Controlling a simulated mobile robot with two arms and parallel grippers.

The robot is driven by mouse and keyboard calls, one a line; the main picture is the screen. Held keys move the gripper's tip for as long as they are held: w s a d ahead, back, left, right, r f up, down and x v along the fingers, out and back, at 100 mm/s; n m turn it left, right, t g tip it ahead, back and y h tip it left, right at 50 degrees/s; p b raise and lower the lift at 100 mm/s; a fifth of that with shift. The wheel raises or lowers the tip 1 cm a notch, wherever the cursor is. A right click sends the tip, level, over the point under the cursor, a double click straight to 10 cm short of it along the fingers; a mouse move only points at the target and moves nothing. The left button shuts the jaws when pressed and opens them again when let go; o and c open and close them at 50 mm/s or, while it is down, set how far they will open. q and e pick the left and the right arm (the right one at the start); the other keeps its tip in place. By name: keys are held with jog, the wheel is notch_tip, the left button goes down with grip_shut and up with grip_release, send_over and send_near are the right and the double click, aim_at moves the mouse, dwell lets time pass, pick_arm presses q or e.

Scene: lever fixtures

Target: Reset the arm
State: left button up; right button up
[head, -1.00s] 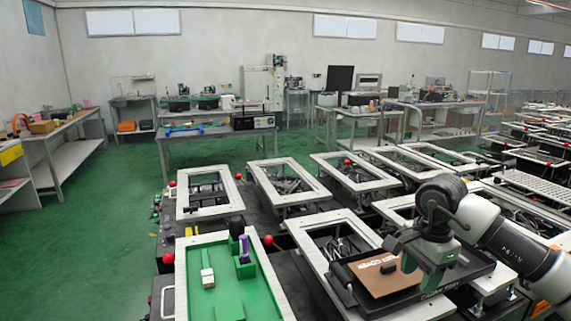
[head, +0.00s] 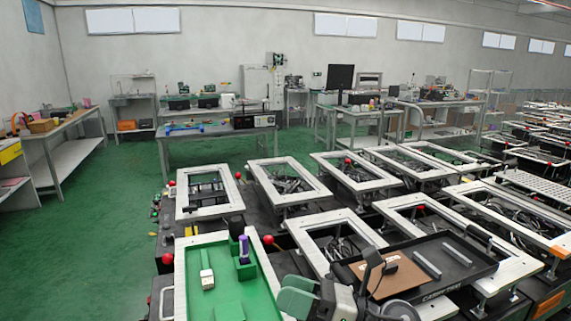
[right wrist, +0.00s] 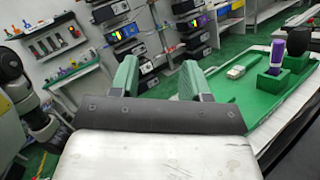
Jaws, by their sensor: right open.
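The green fixture tray (head: 262,298) with a pale frame is at the bottom left of centre in the head view. A white block (head: 207,279) stands in it, and a purple piece (head: 244,246) stands upright by a dark knob (head: 237,227). In the right wrist view, the white block (right wrist: 236,72) and purple piece (right wrist: 274,46) are at upper right, beyond the fingers. My right gripper (head: 288,293) is low, by the tray's right edge. In its wrist view, its two green fingers (right wrist: 158,76) are apart with nothing between them. My left gripper does not show.
A black tray (head: 450,276) with a brown board (head: 380,274) and grey bars lies right of the green tray. A red ball (head: 268,240) stands by the green tray's frame. Several open pale frames fill the area behind. Green floor (head: 90,230) is clear at left.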

jog(key=d+f+m+t+h, duration=0.3)
jog(key=d+m+t+h, duration=0.15)
jog(key=m, duration=0.55)
jog(key=w+d+f+m+t+h, duration=0.15)
jog(key=d+m+t+h, duration=0.35)
jog(key=m, duration=0.6)
jog(key=s+d+f+m+t+h, duration=0.1)
jog(key=d+f+m+t+h, duration=0.3)
jog(key=m+h, duration=0.45)
jog(key=s+d+f+m+g+h, duration=0.25)
jog(key=s+f+m+g, duration=0.2)
jog(key=f+m, duration=0.4)
jog(key=s+d+f+m+g, duration=0.25)
jog(key=s+f+g, duration=0.25)
jog(key=s, duration=0.4)
jog(key=s+d+f+m+g, duration=0.1)
jog(key=s+f+m+g, duration=0.35)
jog(key=s, duration=0.45)
notch_tip(320, 180, down, 26)
jog(key=s+g, duration=0.1)
jog(key=g, duration=0.1)
jog(key=s+d+f+n+g, duration=0.1)
jog(key=s+d+f, duration=0.1)
jog(key=s+f, duration=1.4)
jog(key=shift+s+d+f, duration=0.25)
jog(key=shift+d+f, duration=0.1)
jog(key=shift+d, duration=0.05)
